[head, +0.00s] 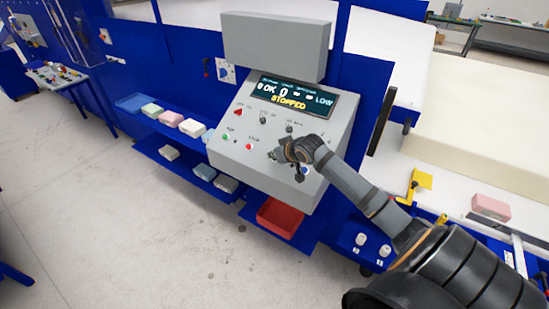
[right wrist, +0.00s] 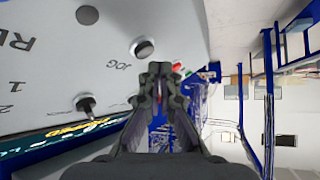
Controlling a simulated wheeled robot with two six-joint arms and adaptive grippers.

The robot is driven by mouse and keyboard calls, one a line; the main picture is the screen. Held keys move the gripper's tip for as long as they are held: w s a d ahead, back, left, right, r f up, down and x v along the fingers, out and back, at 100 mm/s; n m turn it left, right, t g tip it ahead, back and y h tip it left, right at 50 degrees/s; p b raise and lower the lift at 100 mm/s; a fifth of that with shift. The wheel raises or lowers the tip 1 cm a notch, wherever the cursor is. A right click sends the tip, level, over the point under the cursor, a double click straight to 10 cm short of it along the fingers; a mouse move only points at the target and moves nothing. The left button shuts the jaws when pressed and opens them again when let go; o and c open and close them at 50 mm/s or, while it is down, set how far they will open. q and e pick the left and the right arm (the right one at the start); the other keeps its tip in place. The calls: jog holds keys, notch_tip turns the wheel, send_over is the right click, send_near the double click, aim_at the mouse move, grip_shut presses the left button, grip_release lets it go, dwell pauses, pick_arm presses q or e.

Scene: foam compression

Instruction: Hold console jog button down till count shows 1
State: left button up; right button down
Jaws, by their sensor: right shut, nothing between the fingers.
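The grey console (head: 232,150) stands in the middle of the head view. Its display (head: 290,97) reads OK, 0, LOW and, in yellow, STOPPED. My right gripper (head: 276,154) is shut and empty, close over the lower right of the console face, hiding part of it. The fingertips look apart from the button, but depth is hard to tell. My left gripper is not in view.
A selector knob (right wrist: 85,103) protrudes from the panel near the gripper. A red button (head: 249,147) is left of it. A red bin (head: 280,216) is below the console. Foam blocks lie on blue shelves (head: 150,137) at left. A pink block (head: 491,207) lies at right.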

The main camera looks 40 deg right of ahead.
jog(key=shift+d+f, duration=0.2)
jog(key=shift+f, duration=0.15)
jog(key=shift+w+d+f, duration=0.1)
jog(key=shift+d+f, duration=0.15)
jog(key=shift+f, duration=0.2)
dwell(1.4)
jog(key=shift+r, duration=0.1)
dwell(2.9)
jog(key=shift+a+r+p, duration=0.45)
jog(key=shift+r+p, duration=0.25)
jog(key=shift+p, duration=0.3)
jog(key=r+p, duration=0.1)
jog(key=p, duration=0.1)
jog(key=a+r+p, duration=0.1)
jog(key=shift+s+r, duration=0.3)
jog(key=shift+s, duration=0.05)
jog(key=shift+s+a+r, duration=0.25)
jog(key=shift+a+r, duration=0.45)
jog(key=shift+r, duration=0.15)
